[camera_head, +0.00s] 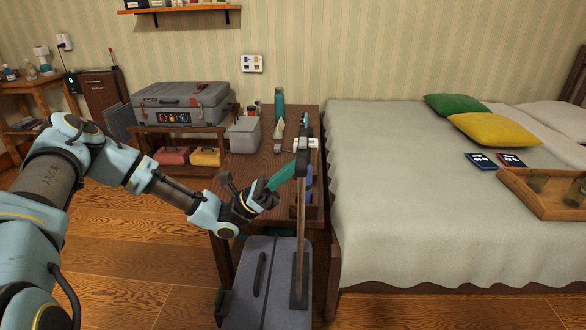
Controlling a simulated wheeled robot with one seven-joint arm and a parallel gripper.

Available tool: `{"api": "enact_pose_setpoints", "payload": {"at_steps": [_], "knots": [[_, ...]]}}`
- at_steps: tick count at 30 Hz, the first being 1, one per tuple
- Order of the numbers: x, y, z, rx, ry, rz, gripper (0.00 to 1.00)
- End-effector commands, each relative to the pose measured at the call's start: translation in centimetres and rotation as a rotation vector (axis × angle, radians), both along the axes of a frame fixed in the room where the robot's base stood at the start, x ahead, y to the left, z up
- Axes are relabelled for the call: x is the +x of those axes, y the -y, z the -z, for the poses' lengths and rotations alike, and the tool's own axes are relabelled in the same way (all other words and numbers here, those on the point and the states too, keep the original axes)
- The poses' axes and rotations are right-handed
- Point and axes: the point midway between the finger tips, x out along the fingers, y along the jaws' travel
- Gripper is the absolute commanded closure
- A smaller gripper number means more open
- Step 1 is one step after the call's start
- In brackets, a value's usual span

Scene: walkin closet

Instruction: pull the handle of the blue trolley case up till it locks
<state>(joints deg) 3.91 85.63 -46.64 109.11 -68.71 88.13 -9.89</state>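The blue trolley case (262,285) stands at the bottom centre, its top a dull blue-grey, with its lower part cut off by the picture edge. My gripper (292,172) reaches in from the left.
A wooden table (258,165) with a teal bottle (279,103) and a grey box (243,135) stands just behind the handle. A bed (420,200) is close on the right. Wooden floor (130,270) is clear at left.

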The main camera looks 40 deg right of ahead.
Motion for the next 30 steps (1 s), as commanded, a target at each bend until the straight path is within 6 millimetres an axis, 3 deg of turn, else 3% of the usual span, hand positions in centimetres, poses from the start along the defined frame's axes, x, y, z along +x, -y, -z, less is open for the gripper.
{"api": "enact_pose_setpoints", "payload": {"at_steps": [8, 14, 24, 30], "knots": [[-0.2, 0.0, 1.2, 0.002, -0.001, 0.001, 1.00], [-0.9, 0.2, 5.2, 0.000, -0.003, 0.004, 1.00], [2.7, -4.0, 9.7, 0.001, 0.000, 0.001, 1.00], [3.5, -5.1, 11.0, 0.000, 0.000, 0.003, 1.00]]}}
